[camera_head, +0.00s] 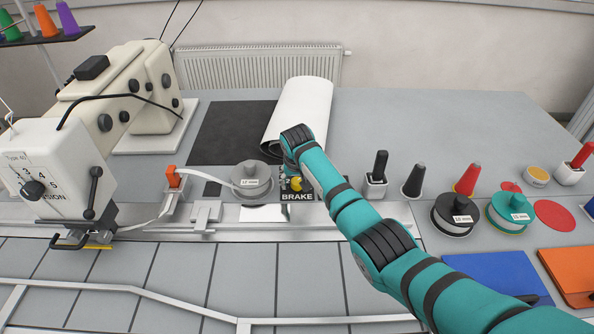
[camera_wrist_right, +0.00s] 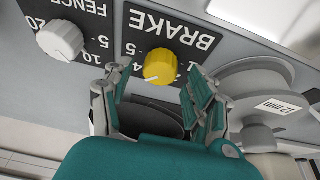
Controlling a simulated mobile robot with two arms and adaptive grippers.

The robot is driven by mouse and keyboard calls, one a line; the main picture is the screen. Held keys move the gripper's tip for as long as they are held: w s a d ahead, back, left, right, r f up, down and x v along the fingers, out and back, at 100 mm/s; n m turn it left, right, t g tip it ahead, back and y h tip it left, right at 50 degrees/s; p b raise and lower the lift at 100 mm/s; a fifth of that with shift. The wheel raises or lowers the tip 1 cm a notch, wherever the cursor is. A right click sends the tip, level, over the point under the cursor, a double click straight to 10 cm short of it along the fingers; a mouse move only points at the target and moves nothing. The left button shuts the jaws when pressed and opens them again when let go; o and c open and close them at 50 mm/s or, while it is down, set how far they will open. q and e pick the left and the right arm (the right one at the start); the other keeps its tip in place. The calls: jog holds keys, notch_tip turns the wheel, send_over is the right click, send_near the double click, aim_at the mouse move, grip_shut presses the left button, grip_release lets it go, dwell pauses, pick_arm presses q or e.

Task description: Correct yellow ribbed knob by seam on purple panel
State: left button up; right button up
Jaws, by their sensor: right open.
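The yellow knob (camera_wrist_right: 160,65) sits on a black panel (camera_wrist_right: 187,20) lettered BRAKE, upside down in the wrist view. A white pointer mark shows on the knob's lower left edge. In the head view the knob (camera_head: 289,182) is a small yellow patch above the BRAKE lettering, partly hidden by my arm. My right gripper (camera_wrist_right: 157,88) is open, its teal-padded fingers on either side of the knob's near side, with no clear contact visible. In the head view its hand (camera_head: 296,150) is over the panel. No purple panel shows. My left gripper is out of view.
A white knob (camera_wrist_right: 60,40) on a FENCE panel is beside the yellow one. A grey 12 mm reel (camera_head: 252,182) stands left of the panel in the head view. A white roll (camera_head: 305,100) lies behind. A sewing machine (camera_head: 60,160) stands at left.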

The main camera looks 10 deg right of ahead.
jog(key=d+v, duration=0.1)
jog(key=v, duration=1)
jog(key=shift+a, duration=0.45)
